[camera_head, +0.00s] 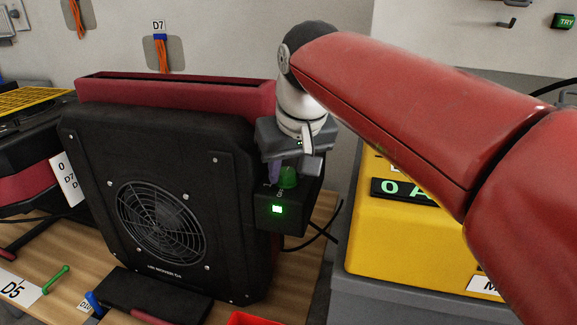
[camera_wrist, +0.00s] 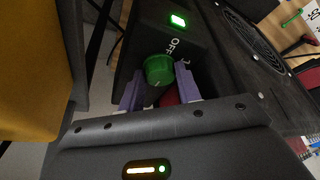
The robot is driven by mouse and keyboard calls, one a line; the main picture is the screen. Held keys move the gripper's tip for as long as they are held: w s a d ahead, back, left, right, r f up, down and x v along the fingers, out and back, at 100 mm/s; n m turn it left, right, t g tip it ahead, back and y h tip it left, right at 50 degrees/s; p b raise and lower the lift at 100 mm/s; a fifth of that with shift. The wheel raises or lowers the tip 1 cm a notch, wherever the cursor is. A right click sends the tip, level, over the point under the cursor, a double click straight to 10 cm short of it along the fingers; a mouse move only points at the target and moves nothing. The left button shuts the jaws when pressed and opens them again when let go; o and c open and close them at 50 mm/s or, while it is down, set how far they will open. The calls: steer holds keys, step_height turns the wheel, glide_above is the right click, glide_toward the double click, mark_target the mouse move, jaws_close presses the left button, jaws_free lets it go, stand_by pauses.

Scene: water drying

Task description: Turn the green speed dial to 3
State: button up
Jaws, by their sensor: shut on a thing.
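The green speed dial (camera_head: 288,178) sits on top of the black control box (camera_head: 283,212) at the right side of the black blower (camera_head: 150,190). In the wrist view the dial (camera_wrist: 159,69) lies between the purple fingers of my gripper (camera_wrist: 160,82). My gripper (camera_head: 278,171) is shut on the dial from above, and it partly hides the dial in the head view. White "OFF" lettering (camera_wrist: 173,47) shows beside the dial. Another mark is partly hidden, and I cannot tell which number the dial points at.
A lit green switch (camera_head: 277,209) is on the box's front. A yellow case (camera_head: 385,245) stands to the right, close to my arm. A second machine (camera_head: 30,150) stands at left. Black cables (camera_head: 320,232) run behind the box. A green tool (camera_head: 55,280) lies on the wooden bench.

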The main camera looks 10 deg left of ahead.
steer(key=o, duration=1)
steer(key=shift+c, duration=0.2)
steer(key=shift+r, duration=0.1)
steer(key=p+v, duration=0.1)
steer(key=v, duration=0.6)
steer(key=shift+s+r, duration=0.2)
steer(key=shift+r, duration=0.05)
steer(key=shift+s+d, duration=0.1)
